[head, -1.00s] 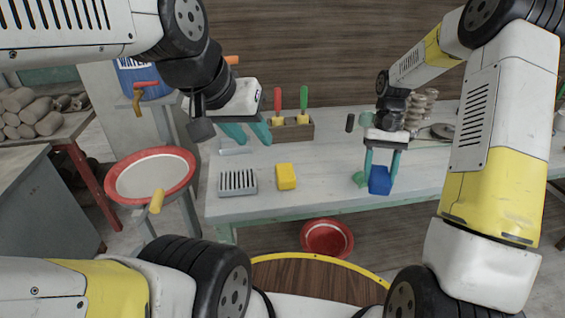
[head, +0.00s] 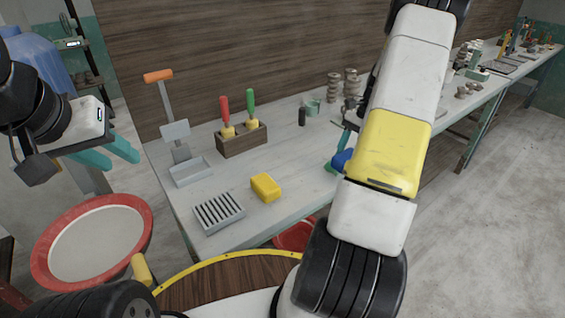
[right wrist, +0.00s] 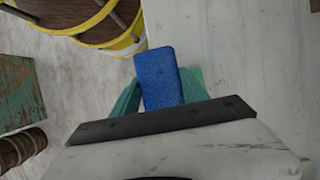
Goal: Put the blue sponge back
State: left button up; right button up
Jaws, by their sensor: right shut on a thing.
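The blue sponge (right wrist: 160,78) is held between the teal fingers of my right gripper (right wrist: 161,88) in the right wrist view, its far end sticking out beyond the fingertips. There it appears over the front edge of the pale worktable (right wrist: 245,60). In the head view the sponge (head: 343,160) is a small blue patch, mostly hidden behind my right arm. My left gripper (head: 120,156) is open and empty at the left, away from the table. A grey slotted dish (head: 219,212) lies empty at the table's front left, with a yellow sponge (head: 266,187) right of it.
A wooden block (head: 242,141) holds red- and green-handled tools. A red-rimmed basin (head: 92,245) is at left, and a red bowl (head: 294,236) sits low beside the table front. Tabletop right of the yellow sponge is clear.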

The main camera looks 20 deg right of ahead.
jog(key=w+a, duration=0.1)
jog(key=a, duration=0.3)
jog(key=w+a+f, duration=0.1)
jog(key=w+a, duration=0.1)
jog(key=a, duration=0.3)
jog(key=w+a, duration=0.1)
jog(key=a, duration=0.4)
jog(key=shift+w+a+f, duration=0.1)
jog(key=shift+w+f, duration=0.15)
jog(key=shift+w, duration=0.15)
jog(key=shift+f, duration=1.75)
jog(key=shift+f, duration=0.1)
jog(key=o, duration=1.2)
